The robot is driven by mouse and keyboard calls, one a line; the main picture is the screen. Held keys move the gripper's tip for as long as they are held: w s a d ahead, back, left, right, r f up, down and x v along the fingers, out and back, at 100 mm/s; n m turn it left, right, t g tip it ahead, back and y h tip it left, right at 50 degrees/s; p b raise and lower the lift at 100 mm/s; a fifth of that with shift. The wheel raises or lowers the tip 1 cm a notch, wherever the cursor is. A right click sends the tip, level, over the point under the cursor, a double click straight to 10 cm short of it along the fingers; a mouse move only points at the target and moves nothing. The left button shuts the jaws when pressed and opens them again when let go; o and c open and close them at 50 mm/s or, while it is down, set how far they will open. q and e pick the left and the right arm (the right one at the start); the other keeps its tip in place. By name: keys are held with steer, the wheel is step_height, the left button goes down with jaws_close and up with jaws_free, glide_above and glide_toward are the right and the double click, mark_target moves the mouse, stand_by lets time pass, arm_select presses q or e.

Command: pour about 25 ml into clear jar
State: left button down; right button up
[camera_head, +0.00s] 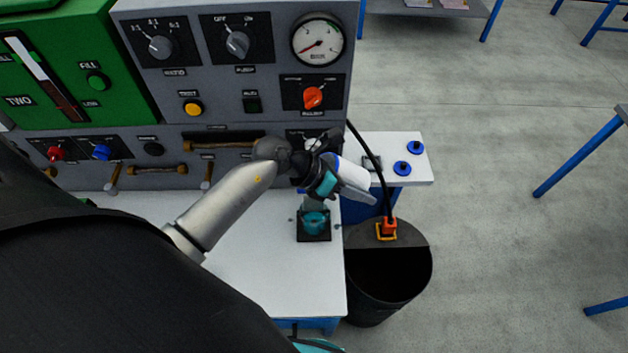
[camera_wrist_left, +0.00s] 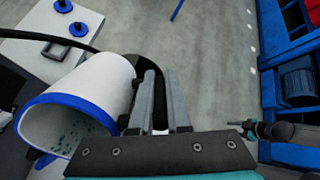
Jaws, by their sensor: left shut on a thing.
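My left gripper (camera_head: 326,182) is shut on a white jug with a blue rim (camera_head: 352,174) and holds it tilted above the bench. In the left wrist view the jug (camera_wrist_left: 100,92) lies well over, its open mouth facing lower left, with teal drops inside. The left fingers (camera_wrist_left: 162,108) are beside its wall; the exact grip is hard to see. The clear jar (camera_head: 314,220) stands below the gripper on a black square pad (camera_head: 314,239), with teal showing in it. The arm partly hides its top. A dark, teal-trimmed part that looks like my right gripper (camera_wrist_left: 240,124) shows in the wrist view.
The grey control panel (camera_head: 220,90) stands close behind the arm. A black bin (camera_head: 388,275) with an orange fitting (camera_head: 388,228) and cable stands right of the white bench (camera_head: 250,270). A side table (camera_head: 400,150) holds blue knobbed pieces.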

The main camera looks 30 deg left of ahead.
arm_select(q)
steer(key=shift+w+r+g+y+p, duration=0.1)
steer(key=shift+r+g+y+p, duration=0.25)
steer(key=shift+p, duration=0.8)
steer(key=shift+w+d+f+g+y+p, duration=0.15)
steer(key=shift+d+f+g+y+p, duration=0.1)
steer(key=shift+f+y+p, duration=0.4)
steer(key=w+d+f+g+y+b, duration=0.1)
steer(key=f+g+y+b, duration=0.1)
steer(key=f+b, duration=0.6)
steer(key=w+d+f+g+y+b, duration=0.1)
steer(key=f+y+b, duration=0.3)
steer(key=f, duration=0.9)
steer(key=shift+d+g+y+b, duration=0.3)
steer(key=shift+d+g+b, duration=0.3)
steer(key=shift+b, duration=1.25)
steer(key=shift+w+r, duration=0.1)
